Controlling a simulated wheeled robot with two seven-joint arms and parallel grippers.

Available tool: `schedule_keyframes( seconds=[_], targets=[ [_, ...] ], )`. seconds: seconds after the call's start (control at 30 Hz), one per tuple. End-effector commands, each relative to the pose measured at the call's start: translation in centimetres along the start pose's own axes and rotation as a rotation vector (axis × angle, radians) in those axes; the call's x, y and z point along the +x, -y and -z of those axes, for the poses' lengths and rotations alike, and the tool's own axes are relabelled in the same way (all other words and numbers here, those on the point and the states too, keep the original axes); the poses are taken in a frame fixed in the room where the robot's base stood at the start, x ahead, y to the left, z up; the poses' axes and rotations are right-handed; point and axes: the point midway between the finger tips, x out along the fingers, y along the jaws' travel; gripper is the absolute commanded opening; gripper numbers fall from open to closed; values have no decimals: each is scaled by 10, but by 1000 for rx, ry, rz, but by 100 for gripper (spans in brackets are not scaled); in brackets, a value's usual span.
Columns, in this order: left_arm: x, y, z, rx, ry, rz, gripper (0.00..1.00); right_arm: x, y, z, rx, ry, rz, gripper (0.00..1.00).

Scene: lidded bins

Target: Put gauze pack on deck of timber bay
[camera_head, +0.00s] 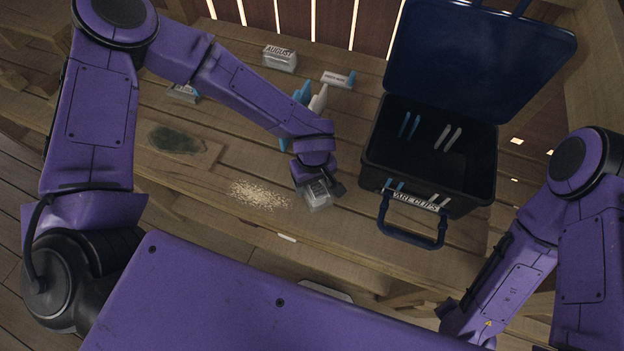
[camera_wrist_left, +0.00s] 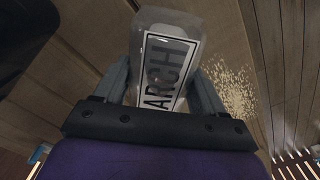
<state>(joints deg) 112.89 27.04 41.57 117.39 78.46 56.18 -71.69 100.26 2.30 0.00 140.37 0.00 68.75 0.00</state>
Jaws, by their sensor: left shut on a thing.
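My left gripper (camera_head: 322,190) points down over the front part of the timber bay's plank deck (camera_head: 350,235). It is shut on a pale, clear-wrapped pack (camera_head: 319,198), which I take to be the gauze pack. In the left wrist view the pack (camera_wrist_left: 168,60) sits between both fingers of the gripper (camera_wrist_left: 160,85), its white label showing "ARCH". The pack is at or just above the planks; I cannot tell whether it touches them. My right arm is at the right, and its gripper is out of view.
A black bin (camera_head: 430,155) with its blue lid (camera_head: 480,60) open stands right of the gripper, its handle (camera_head: 412,230) forward. Pale crumbs (camera_head: 260,194) and a dark stain (camera_head: 177,140) lie left. A pack labelled "AUGUST" (camera_head: 279,59) and a small labelled item (camera_head: 338,79) lie behind.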

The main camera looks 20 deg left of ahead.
Motion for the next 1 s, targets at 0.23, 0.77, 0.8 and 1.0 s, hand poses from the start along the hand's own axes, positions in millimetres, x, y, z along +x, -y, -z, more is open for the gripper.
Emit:
schedule_keyframes(
  seconds=[0.23,0.77,0.8,1.0],
  targets=[
    [3,0,0,0,0,0,37,0,0,0,0,0,0,43],
    [-17,-1,1,0,-2,-4,96,1,0,0,0,0,0,43],
    [-27,-1,1,-1,-3,-5,96,1,0,0,0,0,0,43],
    [-80,-1,1,-1,-3,-5,96,3,0,-1,0,0,0,43]
  ],
)
